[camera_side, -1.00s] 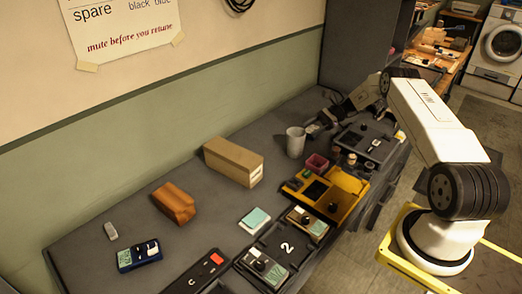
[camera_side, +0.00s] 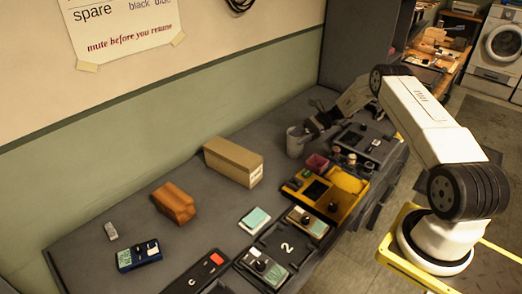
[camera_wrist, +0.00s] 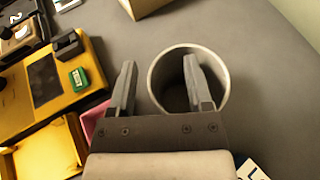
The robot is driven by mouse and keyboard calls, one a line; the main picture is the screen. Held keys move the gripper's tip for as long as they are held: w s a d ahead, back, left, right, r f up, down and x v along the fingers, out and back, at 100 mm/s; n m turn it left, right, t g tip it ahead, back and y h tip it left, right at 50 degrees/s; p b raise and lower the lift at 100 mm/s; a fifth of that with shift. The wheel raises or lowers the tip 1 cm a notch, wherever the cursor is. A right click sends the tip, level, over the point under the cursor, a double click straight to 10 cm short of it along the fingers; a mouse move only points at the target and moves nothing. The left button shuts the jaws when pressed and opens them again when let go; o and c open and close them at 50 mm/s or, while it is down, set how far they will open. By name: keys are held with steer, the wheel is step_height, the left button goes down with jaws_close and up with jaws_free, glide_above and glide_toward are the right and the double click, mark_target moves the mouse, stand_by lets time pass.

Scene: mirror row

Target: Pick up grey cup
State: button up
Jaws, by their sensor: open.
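The grey cup (camera_side: 294,143) stands upright on the dark bench in the side view, with its open mouth up. In the wrist view the grey cup (camera_wrist: 159,84) shows its round rim and dark inside. My gripper (camera_wrist: 156,70) is open; its right finger lies over the cup's mouth and its left finger is outside the rim on the left, so the cup's left wall appears between them. In the side view my gripper (camera_side: 306,134) is right at the cup's right side and hides part of it. I cannot tell whether the fingers touch the cup.
A pink container (camera_side: 317,163) and a yellow tray (camera_side: 352,205) stand close to the cup. A cardboard box (camera_side: 233,162) is to its left in the side view. The wall (camera_side: 170,110) runs behind the bench. Bare bench lies between box and cup.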

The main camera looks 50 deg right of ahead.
stand_by(0.3)
jaws_close()
stand_by(1.3)
